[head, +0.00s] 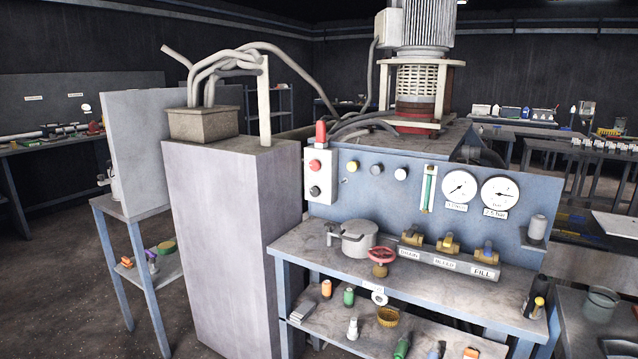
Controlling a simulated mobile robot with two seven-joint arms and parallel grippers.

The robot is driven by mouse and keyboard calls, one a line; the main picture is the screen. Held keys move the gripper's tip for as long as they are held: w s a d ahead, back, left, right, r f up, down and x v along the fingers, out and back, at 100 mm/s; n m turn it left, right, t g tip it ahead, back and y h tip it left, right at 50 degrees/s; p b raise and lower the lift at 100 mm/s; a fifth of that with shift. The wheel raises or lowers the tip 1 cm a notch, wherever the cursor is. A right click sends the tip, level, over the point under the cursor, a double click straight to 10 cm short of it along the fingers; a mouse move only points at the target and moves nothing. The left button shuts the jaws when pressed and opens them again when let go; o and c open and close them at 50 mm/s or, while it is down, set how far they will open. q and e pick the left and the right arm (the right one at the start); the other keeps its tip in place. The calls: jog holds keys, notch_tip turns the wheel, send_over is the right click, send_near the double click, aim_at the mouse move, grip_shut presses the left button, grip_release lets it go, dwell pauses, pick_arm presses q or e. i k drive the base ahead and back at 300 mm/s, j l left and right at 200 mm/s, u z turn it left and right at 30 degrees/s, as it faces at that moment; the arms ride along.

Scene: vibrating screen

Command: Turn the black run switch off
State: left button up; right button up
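A white control box (319,178) is fixed at the left end of the blue panel (450,185). It carries a red button (315,165) above and a round black switch (315,191) below. A red lamp or cap (320,133) stands on top of the box. The black switch faces the front and nothing covers it. Its on or off position is too small to tell, and no label on it is readable. Neither of my grippers shows in the head view.
A tall grey cabinet (225,245) stands just left of the control box. Below the panel, a bench (310,245) holds a lidded metal pot (358,240), a red handwheel valve (381,256) and several labelled valves (447,243). Two gauges (459,187) sit at the panel's right.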

aim_at(314, 191)
jog(key=i+j, duration=0.65)
jog(key=i, duration=0.25)
jog(key=i+j, duration=0.35)
jog(key=i, duration=0.15)
